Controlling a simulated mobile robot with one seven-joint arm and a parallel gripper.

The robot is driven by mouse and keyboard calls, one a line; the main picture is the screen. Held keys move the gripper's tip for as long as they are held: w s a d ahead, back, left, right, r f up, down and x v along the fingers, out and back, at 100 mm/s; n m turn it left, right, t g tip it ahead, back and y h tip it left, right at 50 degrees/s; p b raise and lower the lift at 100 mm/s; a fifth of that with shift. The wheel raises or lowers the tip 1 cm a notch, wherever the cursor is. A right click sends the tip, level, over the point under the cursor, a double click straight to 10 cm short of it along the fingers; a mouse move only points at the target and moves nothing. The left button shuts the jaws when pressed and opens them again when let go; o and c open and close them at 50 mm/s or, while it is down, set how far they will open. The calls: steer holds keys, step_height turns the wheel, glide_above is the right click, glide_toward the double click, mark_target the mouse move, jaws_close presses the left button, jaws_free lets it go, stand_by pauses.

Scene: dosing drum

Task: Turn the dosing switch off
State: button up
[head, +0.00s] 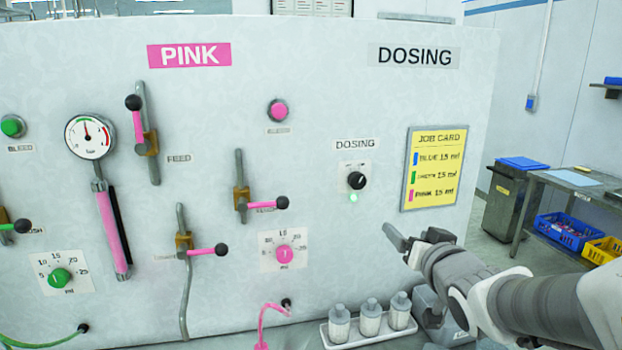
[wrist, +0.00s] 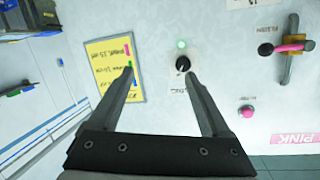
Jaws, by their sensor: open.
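The dosing switch (head: 356,181) is a black rotary knob on a white plate, under a DOSING label on the pale panel. A small green lamp (head: 353,198) glows just below it. In the wrist view the picture is turned over, and the dosing switch (wrist: 183,63) shows beyond the right fingertip, with the lit green lamp (wrist: 182,44) above it. My gripper (head: 412,236) is to the lower right of the switch in the head view, apart from it. In the wrist view my gripper (wrist: 158,75) has its two fingers spread wide, with nothing between them.
A yellow job card (head: 432,168) hangs right of the switch. Pink-handled valves and a pink dial (head: 284,253) are on the left. A tray (head: 340,343) with 3 bottles stands below. A table (head: 580,178) and crates are at the far right.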

steer(key=w+a+r+t+y, duration=0.1)
steer(key=w+y, duration=0.1)
steer(key=t+y+p, duration=0.1)
steer(key=p, duration=0.3)
glide_toward(359, 182)
steer(key=shift+n, duration=0.3)
steer(key=w, duration=0.2)
steer(key=w+a, duration=0.1)
steer(key=w, duration=0.5)
steer(key=shift+w+a, duration=0.1)
steer(key=shift+a, duration=0.15)
steer(key=shift+c, duration=0.4)
jaws_close()
steer(key=shift+f, duration=0.1)
